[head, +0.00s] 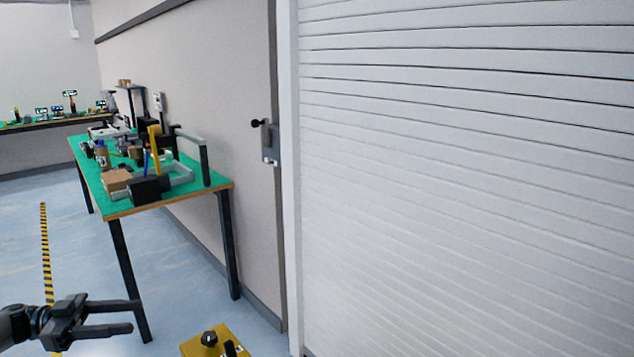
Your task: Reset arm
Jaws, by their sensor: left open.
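My left gripper (122,318) shows at the lower left, with its arm coming in from the left edge. Its two dark fingers point right and are apart, with nothing between them. It is above the blue-grey floor, in front of the near legs of the green-topped table (200,190). My right arm and gripper do not show.
A yellow object with black knobs (205,349) shows at the bottom edge. The table holds a cardboard box (117,180) and several tools. A white shutter (460,170) fills the right side. A yellow-black floor stripe (45,250) runs at left. Another bench (50,124) stands far left.

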